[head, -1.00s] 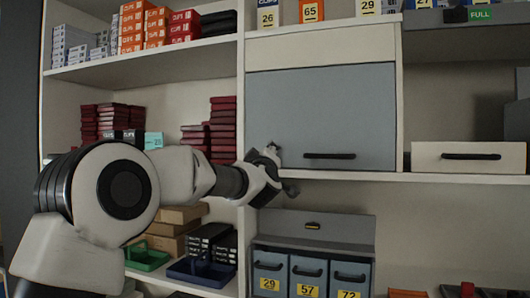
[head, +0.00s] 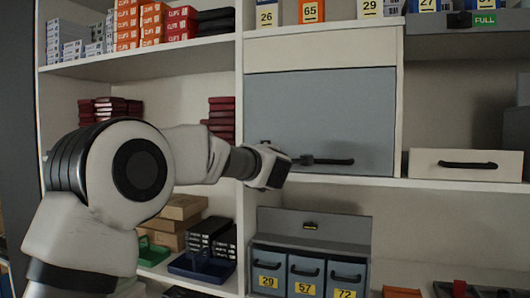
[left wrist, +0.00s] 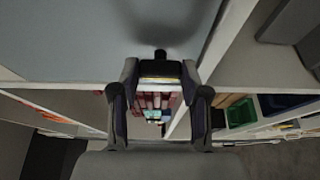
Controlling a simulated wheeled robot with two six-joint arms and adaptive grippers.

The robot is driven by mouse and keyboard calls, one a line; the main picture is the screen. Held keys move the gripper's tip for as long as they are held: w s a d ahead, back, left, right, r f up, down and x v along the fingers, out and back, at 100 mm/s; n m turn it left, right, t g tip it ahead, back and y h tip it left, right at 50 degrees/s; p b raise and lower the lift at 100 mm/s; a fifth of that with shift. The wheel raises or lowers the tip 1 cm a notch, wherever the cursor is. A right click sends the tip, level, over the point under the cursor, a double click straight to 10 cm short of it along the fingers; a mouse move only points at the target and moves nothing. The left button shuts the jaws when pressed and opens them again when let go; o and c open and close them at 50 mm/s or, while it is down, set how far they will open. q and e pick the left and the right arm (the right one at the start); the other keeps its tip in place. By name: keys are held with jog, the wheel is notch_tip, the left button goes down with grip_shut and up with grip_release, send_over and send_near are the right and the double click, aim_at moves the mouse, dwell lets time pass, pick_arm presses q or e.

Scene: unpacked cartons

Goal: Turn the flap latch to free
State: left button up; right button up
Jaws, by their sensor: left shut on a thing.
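The blue-grey flap (head: 350,105) fills the middle shelf bay in the head view and hangs closed. Its dark bar handle (head: 332,162) lies level along the lower edge. My left gripper (head: 292,160) is at the flap's lower left, by the left end of that handle. In the left wrist view my left gripper (left wrist: 160,85) is shut on a dark piece, seemingly the flap latch (left wrist: 161,69), with a short knob towards the flap (left wrist: 90,35). The fingers hide most of the latch, and its turn angle cannot be told. My right gripper is not in view.
A shelf board (head: 375,182) runs just under the flap, with an upright (head: 240,100) on its left. A drawer (head: 467,163) sits to the right. Below stands a grey unit with numbered bins (head: 307,275). Red boxes (head: 222,118) fill the left bay.

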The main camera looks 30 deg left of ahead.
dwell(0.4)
pick_arm(q)
jog(key=o, duration=1.1)
jog(key=shift+o, duration=0.2)
